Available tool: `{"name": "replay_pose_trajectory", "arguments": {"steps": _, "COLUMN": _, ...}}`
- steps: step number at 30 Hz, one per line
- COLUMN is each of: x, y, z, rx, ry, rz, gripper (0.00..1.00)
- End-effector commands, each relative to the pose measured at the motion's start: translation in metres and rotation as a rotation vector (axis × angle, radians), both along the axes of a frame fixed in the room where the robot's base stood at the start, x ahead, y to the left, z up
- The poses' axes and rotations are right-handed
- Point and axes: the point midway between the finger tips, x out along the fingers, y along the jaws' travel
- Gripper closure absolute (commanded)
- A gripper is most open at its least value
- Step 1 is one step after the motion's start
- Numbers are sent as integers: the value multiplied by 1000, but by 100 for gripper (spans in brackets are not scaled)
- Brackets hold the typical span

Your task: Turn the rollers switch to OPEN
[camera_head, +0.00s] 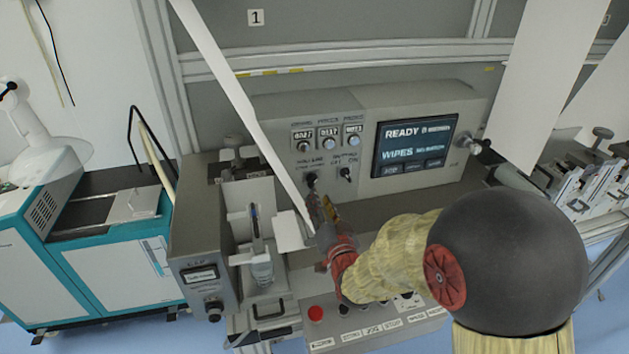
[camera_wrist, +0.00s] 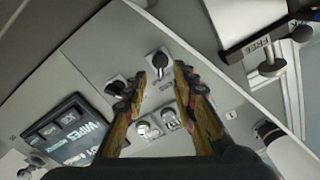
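The rollers switch (camera_head: 311,179) is a small dark knob on the grey control panel (camera_head: 275,111), under a label too blurred to read surely. I take it as the left one of two lower switches; its setting is unclear. My gripper (camera_head: 321,203) is just below and in front of it. In the wrist view my gripper (camera_wrist: 158,75) has its two fingers apart, with nothing held. The dark rollers switch knob (camera_wrist: 160,61) shows at the gap between the fingertips; contact cannot be told. The slitting switch (camera_head: 346,174) also shows close to the left finger (camera_wrist: 116,88).
The screen (camera_head: 415,146) reading READY is right of the switches. Three dials with counters (camera_head: 328,142) are above them. A white web (camera_head: 245,105) slants down close to my gripper's left. A red button (camera_head: 315,314) is on the lower panel. A grey unit (camera_head: 205,260) stands at left.

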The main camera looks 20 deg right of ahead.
Motion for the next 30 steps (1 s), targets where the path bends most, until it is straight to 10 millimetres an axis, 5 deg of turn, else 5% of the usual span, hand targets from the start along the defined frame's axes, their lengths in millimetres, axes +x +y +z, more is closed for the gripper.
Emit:
{"name": "replay_pose_trajectory", "arguments": {"steps": 15, "x": 67, "y": 0, "z": -1, "rx": -1, "ry": 0, "rz": 0, "gripper": 73}}
{"name": "replay_pose_trajectory", "arguments": {"steps": 30, "x": 74, "y": 0, "z": 0, "rx": -1, "ry": 0, "rz": 0, "gripper": 79}}
